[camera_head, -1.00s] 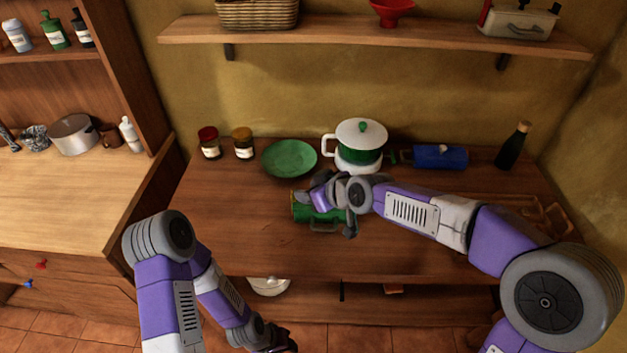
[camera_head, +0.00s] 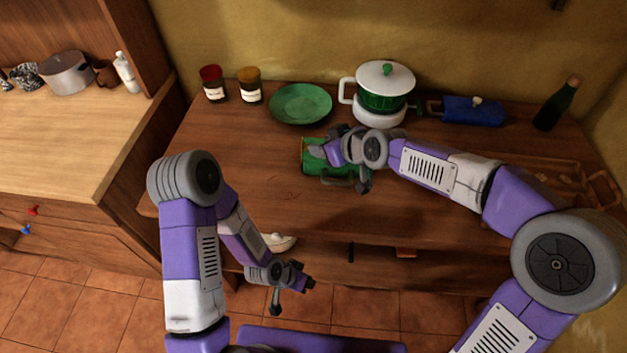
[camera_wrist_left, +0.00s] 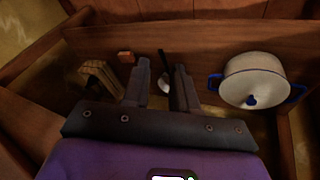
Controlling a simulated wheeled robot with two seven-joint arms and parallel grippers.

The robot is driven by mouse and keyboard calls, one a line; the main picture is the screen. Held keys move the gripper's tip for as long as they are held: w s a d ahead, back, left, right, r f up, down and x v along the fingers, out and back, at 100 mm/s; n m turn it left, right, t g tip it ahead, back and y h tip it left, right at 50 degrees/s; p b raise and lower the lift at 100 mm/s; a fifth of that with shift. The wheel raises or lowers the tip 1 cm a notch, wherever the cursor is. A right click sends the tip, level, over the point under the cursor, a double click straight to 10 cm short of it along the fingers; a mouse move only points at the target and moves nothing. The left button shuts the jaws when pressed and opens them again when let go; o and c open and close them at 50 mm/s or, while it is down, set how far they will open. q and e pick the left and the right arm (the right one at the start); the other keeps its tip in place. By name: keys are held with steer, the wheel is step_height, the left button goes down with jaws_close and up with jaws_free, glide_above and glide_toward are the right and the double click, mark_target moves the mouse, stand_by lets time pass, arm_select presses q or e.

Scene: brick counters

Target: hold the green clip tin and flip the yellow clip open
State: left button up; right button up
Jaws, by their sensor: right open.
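The green clip tin (camera_head: 313,161) lies on the middle counter in the head view, with a dark handle on its front side. My right gripper (camera_head: 348,160) is open at the tin's right part, with its fingers at the tin's back and front; contact is unclear. My left gripper (camera_head: 291,286) is low in front of the counter, well below the tin. In the left wrist view, its two fingers (camera_wrist_left: 160,88) stand apart with nothing held between them.
A green plate (camera_head: 300,104), a white-and-green pot (camera_head: 384,101), a blue tin (camera_head: 472,112), a dark bottle (camera_head: 556,104) and two jars (camera_head: 249,86) stand along the back.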

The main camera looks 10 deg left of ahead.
arm_select(q)
steer(key=w+d+r+m+h, duration=0.1)
steer(key=d+r+m+h, duration=0.3)
steer(key=d+r+m, duration=0.6)
steer(key=d+r+m+h, duration=0.4)
steer(key=d+r+m, duration=0.3)
steer(key=r+m, duration=0.65)
steer(key=n+t+y, duration=0.3)
steer(key=n+t, duration=0.2)
steer(key=t, duration=0.1)
glide_toward(336, 184)
steer(key=shift+w+d+f+m, duration=0.25)
steer(key=shift+w+d+f, duration=0.15)
steer(key=shift+d+f, duration=0.25)
steer(key=shift+w, duration=0.2)
steer(key=shift+x, duration=3.55)
steer(key=shift+r, duration=0.15)
